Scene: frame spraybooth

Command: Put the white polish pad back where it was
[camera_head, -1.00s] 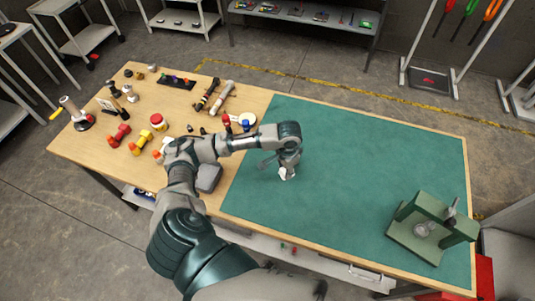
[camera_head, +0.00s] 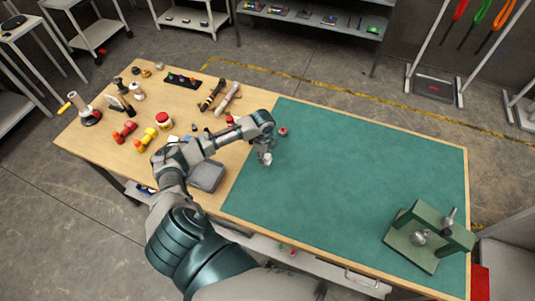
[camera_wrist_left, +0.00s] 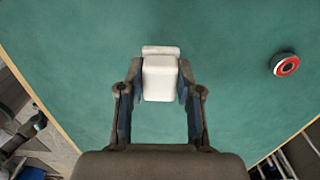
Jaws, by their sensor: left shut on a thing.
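The white polish pad (camera_wrist_left: 160,78) looks like a small white block with a raised lip. My left gripper (camera_wrist_left: 160,85) is shut on it, one finger at each side. In the head view the pad (camera_head: 266,159) shows under my left gripper (camera_head: 263,149), over the left part of the green mat (camera_head: 350,180). I cannot tell whether it touches the mat. My right gripper is not in view.
A small red and white round thing (camera_wrist_left: 286,65) lies on the mat near the gripper. A green press (camera_head: 428,237) stands front right. The mat's middle is clear.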

